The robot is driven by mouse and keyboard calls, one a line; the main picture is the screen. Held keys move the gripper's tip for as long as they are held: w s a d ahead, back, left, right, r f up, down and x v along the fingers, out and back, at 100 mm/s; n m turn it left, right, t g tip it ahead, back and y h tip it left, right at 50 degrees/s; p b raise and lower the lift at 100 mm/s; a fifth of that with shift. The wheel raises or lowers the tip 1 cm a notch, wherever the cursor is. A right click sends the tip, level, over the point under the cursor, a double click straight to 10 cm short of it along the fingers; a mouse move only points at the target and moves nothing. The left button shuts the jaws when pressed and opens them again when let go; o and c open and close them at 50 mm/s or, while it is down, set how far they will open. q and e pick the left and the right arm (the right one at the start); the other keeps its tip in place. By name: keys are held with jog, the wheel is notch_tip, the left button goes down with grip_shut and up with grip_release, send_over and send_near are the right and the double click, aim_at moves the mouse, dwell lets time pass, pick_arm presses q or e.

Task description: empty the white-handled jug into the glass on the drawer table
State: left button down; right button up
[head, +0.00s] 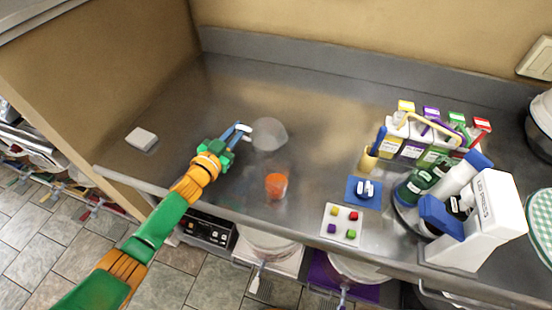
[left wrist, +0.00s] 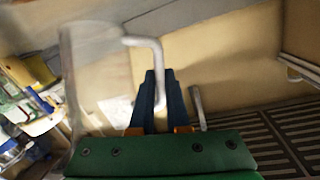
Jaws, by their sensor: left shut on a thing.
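My left gripper (head: 243,130) is shut on the white handle (left wrist: 152,62) of a clear jug. In the head view the jug (head: 270,136) is a pale, see-through round shape just right of my fingertips. In the left wrist view the jug (left wrist: 92,85) stands left of my blue fingers, with the handle between them. I see no coloured liquid in it, and its exact tilt and height are hard to tell. A glass (head: 276,186) with orange contents stands on the steel table (head: 320,110), in front of the jug and apart from it. My right gripper is out of view.
A white block (head: 141,139) lies at the left of the table. A tile with coloured buttons (head: 342,224) and a blue pad (head: 363,193) lie right of the glass. A bottle carrier (head: 425,135) and white containers (head: 480,220) crowd the right side. The table's back middle is clear.

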pick_arm(q)
jog(key=shift+w+a+f+n+g+y+p, duration=0.1)
jog(key=shift+w+a+f+n+g, duration=0.35)
jog(key=shift+f+g, duration=0.2)
jog(key=shift+w+a+f+n+g+y+p, duration=0.1)
jog(key=shift+w+a+f+n+g, duration=0.1)
jog(key=shift+w+f+n+g, duration=0.25)
jog(key=shift+w+a+f+n+g+y+p, duration=0.1)
jog(key=shift+w+a+f+n+g, duration=0.25)
jog(key=shift+w+f+g, duration=0.35)
jog(key=shift+s, duration=0.2)
